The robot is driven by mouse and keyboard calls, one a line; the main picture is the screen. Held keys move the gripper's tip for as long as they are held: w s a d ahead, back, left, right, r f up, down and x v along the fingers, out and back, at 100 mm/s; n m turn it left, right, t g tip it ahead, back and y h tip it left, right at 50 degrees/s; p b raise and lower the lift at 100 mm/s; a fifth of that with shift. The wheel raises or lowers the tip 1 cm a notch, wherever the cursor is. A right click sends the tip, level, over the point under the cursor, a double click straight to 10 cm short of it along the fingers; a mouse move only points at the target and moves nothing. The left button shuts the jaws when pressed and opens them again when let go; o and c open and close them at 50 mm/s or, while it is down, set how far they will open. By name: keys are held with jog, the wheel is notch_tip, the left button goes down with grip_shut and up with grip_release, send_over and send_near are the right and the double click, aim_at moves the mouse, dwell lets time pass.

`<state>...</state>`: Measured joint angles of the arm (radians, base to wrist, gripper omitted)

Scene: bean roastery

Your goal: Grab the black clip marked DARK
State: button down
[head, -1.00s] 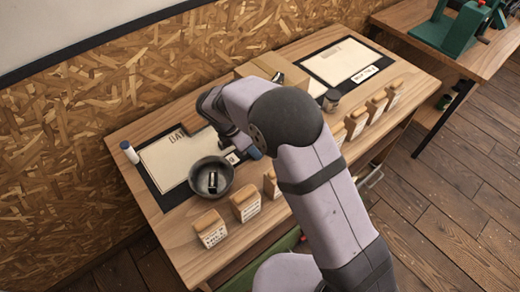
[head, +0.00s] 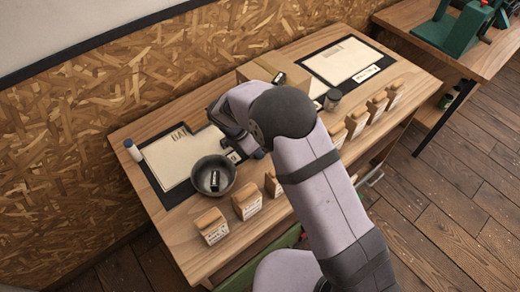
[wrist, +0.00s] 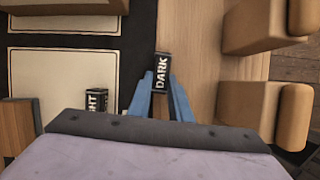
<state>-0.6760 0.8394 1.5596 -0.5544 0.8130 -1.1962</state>
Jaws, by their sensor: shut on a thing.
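The black clip marked DARK (wrist: 160,70) is between the blue fingertips of my gripper (wrist: 162,84) in the wrist view. The fingers are shut on it, and its white lettering faces the camera. In the head view my gripper is mostly hidden behind my arm, just right of a dark metal bowl (head: 229,190). A black clip with a white label (head: 214,181) is in the bowl.
Paper bags stand along the table's front edge, such as one bag (head: 246,201). A cardboard box (head: 285,72) stands behind my arm. A small dark jar (head: 332,99) is right of my arm. A white-and-blue cylinder (head: 131,148) stands at the left end.

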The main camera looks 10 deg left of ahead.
jog(key=shift+r, duration=0.1)
notch_tip(320, 180, up, 10)
jog(key=b, duration=0.2)
dwell(0.3)
